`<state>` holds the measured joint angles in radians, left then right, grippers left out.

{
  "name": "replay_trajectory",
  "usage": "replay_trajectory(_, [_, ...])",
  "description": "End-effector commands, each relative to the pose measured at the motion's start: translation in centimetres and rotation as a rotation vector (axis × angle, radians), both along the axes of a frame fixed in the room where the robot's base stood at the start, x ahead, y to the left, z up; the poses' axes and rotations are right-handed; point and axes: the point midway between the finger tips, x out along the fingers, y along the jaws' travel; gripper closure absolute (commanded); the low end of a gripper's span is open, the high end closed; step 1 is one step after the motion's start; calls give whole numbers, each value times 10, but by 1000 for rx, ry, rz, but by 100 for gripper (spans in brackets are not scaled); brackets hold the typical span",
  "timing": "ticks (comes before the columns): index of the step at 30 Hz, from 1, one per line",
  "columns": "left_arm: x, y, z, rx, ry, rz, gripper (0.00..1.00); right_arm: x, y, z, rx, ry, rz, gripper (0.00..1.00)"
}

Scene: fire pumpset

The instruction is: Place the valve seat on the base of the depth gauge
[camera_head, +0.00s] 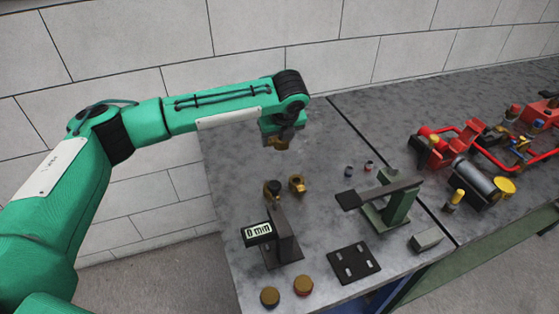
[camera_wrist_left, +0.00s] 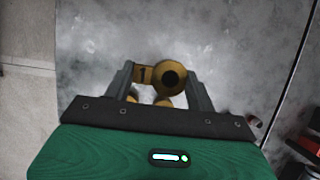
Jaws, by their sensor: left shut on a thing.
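My left gripper (camera_head: 279,141) hangs over the back left part of the table, pointing down. It is shut on a brass valve seat (camera_wrist_left: 172,76), which shows between the fingers in the left wrist view with a dark round hole and a "1" mark. The held part (camera_head: 274,143) is small and partly hidden in the head view. The depth gauge (camera_head: 281,232) stands at the front left, with a dark upright and a display reading "0 mm". Its base (camera_head: 285,257) is partly hidden. The gripper and valve seat are behind the gauge and apart from it. My right gripper is not in view.
Another brass part (camera_head: 297,184) stands behind the gauge. A green stand with a dark arm (camera_head: 394,203) and a black plate with holes (camera_head: 353,263) are to its right. Two round-capped pieces (camera_head: 303,286) lie at the front edge. Red pump parts (camera_head: 465,145) fill the right side.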

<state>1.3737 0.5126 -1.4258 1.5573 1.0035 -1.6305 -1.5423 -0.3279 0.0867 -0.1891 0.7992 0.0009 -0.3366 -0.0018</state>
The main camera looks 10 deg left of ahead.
Motion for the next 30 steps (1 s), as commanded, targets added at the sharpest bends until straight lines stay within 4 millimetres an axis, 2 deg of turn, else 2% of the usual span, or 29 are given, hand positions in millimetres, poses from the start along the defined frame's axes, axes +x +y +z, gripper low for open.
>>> replay_trajectory(1, [-1, 0, -12, 0, 3, 1, 75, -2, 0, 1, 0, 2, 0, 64])
replay_trajectory(4, [0, 0, -31, 0, 1, 1, 75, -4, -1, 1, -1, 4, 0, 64])
replay_trajectory(13, [0, 0, -57, 0, 1, 1, 75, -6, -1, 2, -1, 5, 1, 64])
replay_trajectory(19, [-1, 0, -86, 0, 1, 1, 75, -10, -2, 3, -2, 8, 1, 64])
replay_trajectory(24, [0, -1, -91, -2, -1, 1, 75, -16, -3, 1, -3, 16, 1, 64])
replay_trajectory(30, [0, 0, -92, -1, -1, 1, 75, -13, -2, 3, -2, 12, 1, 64])
